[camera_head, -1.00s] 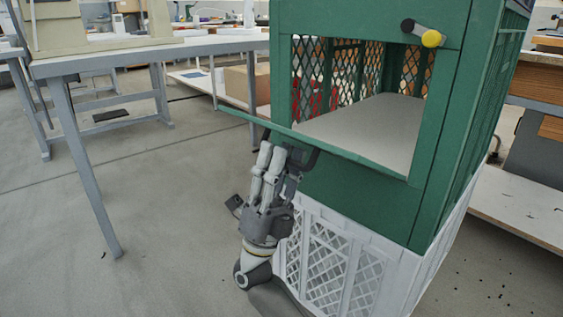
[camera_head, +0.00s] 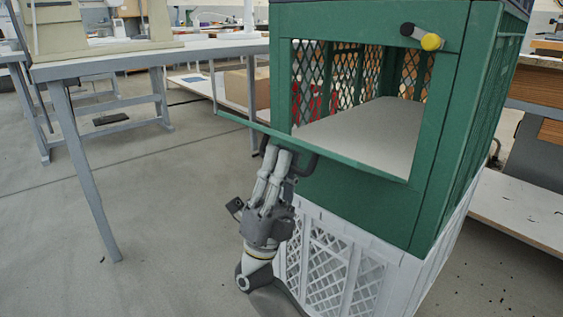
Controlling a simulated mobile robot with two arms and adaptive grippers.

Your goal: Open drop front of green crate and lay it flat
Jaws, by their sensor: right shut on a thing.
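The green crate (camera_head: 436,110) stands on a white crate, its front opening uncovered. Its drop front (camera_head: 260,128) is swung down and outward and shows almost edge-on, as a thin green strip reaching left from the lower edge of the opening. I cannot tell whether it is exactly level. My right gripper (camera_head: 277,150) reaches up from below and is shut on the drop front's dark handle (camera_head: 306,166), which hangs under the strip. The fingertips are partly hidden at the handle. My left gripper is not in view.
The white lattice crate (camera_head: 325,262) supports the green one. A black-and-yellow knob (camera_head: 430,41) sits at the opening's upper right. A grey table (camera_head: 150,55) stands to the left, close to the drop front's outer edge. Open floor (camera_head: 160,230) lies to the left of my right arm.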

